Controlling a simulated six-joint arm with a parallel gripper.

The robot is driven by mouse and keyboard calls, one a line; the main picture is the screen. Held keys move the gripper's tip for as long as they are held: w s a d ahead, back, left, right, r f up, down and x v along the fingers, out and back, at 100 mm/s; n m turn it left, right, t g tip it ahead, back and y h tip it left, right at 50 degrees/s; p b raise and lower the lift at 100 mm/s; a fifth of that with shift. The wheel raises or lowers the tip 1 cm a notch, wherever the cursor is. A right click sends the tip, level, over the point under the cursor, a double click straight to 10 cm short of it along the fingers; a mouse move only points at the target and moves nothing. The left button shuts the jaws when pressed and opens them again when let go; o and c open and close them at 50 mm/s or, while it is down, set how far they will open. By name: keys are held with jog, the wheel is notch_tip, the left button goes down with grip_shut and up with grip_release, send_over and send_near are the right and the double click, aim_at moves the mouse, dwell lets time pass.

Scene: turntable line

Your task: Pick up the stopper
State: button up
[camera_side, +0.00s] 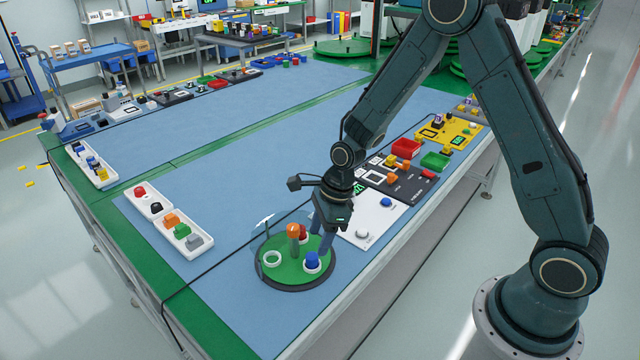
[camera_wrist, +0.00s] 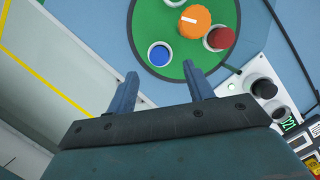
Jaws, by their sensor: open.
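A round green turntable (camera_side: 291,273) with a dark rim lies on the blue mat; its green top also shows in the wrist view (camera_wrist: 186,52). On it stand a blue piece (camera_side: 312,260) in a white ring, a red piece (camera_side: 303,232), and a taller orange knob (camera_side: 293,232) with a white line on top in the wrist view. An empty white ring (camera_side: 272,258) is at its left. I cannot tell which piece is the stopper. My gripper (camera_wrist: 160,70) is open and empty. In the wrist view the blue piece (camera_wrist: 159,55) is just beyond the fingertips, roughly centred between them.
A white panel (camera_side: 372,222) with buttons stands close to the turntable's right, with a dark panel and red and green bins (camera_side: 405,148) behind. White trays (camera_side: 183,235) of coloured pieces lie to the left. The mat between trays and turntable is clear.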

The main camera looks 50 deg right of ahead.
aim_at(312, 255)
jog(key=shift+a+f, duration=0.1)
jog(key=shift+f, duration=0.15)
jog(key=shift+x, duration=2.45)
jog(key=shift+a, duration=0.1)
jog(key=shift+c, duration=0.4)
jog(key=c, duration=0.9)
